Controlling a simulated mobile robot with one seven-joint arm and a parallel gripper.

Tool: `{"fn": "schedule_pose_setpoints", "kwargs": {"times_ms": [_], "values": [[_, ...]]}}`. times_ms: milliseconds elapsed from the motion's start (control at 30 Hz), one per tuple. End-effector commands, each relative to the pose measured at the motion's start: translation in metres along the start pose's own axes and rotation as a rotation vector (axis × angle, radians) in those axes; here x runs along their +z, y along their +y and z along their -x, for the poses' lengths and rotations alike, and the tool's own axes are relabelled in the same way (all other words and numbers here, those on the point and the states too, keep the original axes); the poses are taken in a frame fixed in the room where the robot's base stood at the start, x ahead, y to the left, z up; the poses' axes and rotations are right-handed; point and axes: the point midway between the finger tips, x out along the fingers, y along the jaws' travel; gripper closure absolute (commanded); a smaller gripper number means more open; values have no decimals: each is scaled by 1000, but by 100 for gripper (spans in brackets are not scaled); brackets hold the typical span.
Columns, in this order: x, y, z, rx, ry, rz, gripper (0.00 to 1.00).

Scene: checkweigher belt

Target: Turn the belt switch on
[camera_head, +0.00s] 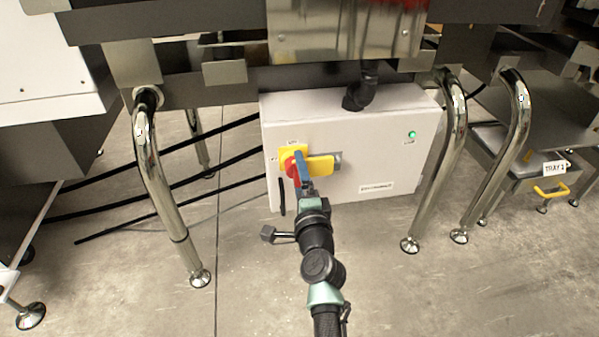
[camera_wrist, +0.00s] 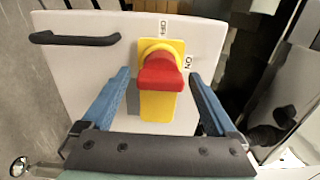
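The belt switch has a red knob (camera_head: 291,167) on a yellow plate (camera_head: 288,153), on the front of a light grey box (camera_head: 375,160). In the wrist view the red knob (camera_wrist: 161,73) is in the middle, with a yellow part (camera_wrist: 158,108) running down from it. An OFF label (camera_wrist: 163,27) is above it and an ON label (camera_wrist: 188,62) to its right. My gripper (camera_wrist: 160,76) is open, with its blue fingers on either side of the knob, seemingly apart from it. In the head view my gripper (camera_head: 303,165) partly hides the switch.
A black handle (camera_wrist: 75,39) is left of the switch in the wrist view. A green lamp (camera_head: 412,134) shines on the box's right. Shiny metal legs (camera_head: 160,190) stand either side of the box, and black cables run left. The floor in front is clear.

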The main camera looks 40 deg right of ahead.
Motion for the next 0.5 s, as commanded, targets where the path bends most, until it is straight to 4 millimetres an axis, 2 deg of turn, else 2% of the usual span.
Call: {"fn": "schedule_pose_setpoints", "kwargs": {"times_ms": [333, 500], "values": [[0, 0, 2, 1, 0, 3, 5], [0, -2, 18, 2, -1, 5, 5]]}}
